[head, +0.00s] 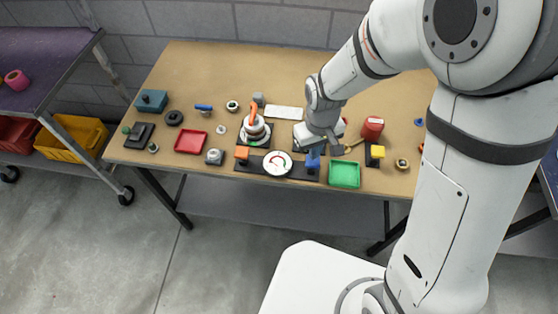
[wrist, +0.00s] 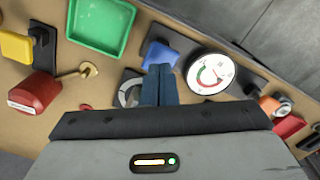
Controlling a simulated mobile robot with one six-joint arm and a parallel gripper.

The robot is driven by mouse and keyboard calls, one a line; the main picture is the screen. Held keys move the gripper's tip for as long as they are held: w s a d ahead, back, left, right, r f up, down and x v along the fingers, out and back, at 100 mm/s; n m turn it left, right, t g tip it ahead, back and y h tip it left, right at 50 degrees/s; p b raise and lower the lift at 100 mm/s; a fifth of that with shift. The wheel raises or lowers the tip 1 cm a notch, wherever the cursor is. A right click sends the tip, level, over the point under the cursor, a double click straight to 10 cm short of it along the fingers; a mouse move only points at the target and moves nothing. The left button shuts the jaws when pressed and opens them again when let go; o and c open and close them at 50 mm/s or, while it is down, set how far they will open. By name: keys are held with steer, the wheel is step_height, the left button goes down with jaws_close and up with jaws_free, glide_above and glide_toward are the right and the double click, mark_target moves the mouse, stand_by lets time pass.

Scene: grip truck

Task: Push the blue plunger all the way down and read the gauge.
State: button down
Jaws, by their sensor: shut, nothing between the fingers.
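The blue plunger (head: 313,162) stands on a dark base near the front edge of the table. It also shows in the wrist view (wrist: 160,53), just beyond my fingertips. My gripper (head: 317,150) is shut and empty, pointing down over or very close to the blue plunger. In the wrist view its fingers (wrist: 159,72) overlap the plunger's near edge; I cannot tell whether they touch. The round white gauge (head: 277,163) is left of the plunger on the same dark base. In the wrist view the gauge (wrist: 211,73) shows a coloured arc; the reading is too small to tell.
An orange block (head: 241,153) is left of the gauge. A green tray (head: 344,174) lies close to the plunger's right, with a yellow block (head: 377,152) and a red canister (head: 372,128) beyond. The table's back strip is clear.

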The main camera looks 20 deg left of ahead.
stand_by(0.4)
step_height(320, 180, up, 5)
steer(key=p, duration=0.3)
steer(key=shift+p, duration=0.3)
stand_by(0.3)
steer(key=d+r+m+t, duration=0.2)
steer(key=d+r+m, duration=0.2)
steer(key=d+r, duration=0.9)
steer(key=s+d+r+m+t, duration=0.1)
steer(key=s+d+r+m, duration=0.3)
steer(key=s+d, duration=0.4)
steer(key=d, duration=0.2)
steer(key=shift+d+r+m, duration=0.3)
steer(key=shift+r, duration=0.05)
stand_by(0.5)
